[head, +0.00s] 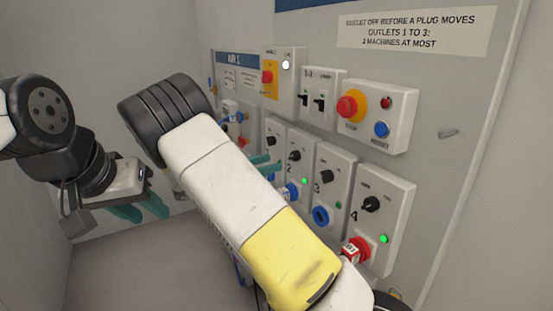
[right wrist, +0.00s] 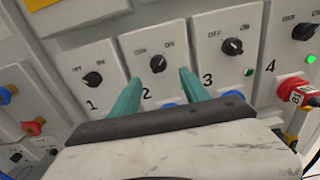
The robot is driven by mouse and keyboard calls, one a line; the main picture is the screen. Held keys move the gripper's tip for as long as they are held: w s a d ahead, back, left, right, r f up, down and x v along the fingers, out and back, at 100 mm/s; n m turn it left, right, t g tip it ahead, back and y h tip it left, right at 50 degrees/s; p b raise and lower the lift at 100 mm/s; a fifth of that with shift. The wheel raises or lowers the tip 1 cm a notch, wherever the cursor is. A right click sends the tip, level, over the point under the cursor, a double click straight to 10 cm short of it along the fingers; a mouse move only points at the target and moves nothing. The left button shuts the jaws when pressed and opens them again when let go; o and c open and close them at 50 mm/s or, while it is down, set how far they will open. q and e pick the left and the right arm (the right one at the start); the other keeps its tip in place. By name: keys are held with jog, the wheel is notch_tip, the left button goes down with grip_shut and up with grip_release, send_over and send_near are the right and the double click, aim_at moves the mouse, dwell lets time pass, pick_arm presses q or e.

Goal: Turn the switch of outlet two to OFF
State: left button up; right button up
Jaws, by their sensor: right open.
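Outlet two (head: 294,172) is a pale panel with a black rotary switch (right wrist: 158,63) marked OFF on the left and ON on the right. Its green lamp (head: 304,181) is lit, and a blue plug (head: 291,191) sits low on it. My right gripper (right wrist: 158,85) is open, its teal fingers on either side of that switch in the right wrist view. I cannot tell whether they touch it. In the head view my right arm partly covers these fingers (head: 266,164). My left gripper (head: 140,211) hangs at the left, away from the panels, its teal fingers apart and empty.
Outlet one (right wrist: 92,80) is left of outlet two, outlet three (head: 327,178) right, then outlet four (head: 371,205) with a lit green lamp and red plug (head: 355,250).

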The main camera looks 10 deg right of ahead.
aim_at(290, 157)
jog(key=x, duration=0.7)
jog(key=shift+w+d, duration=0.2)
grip_shut()
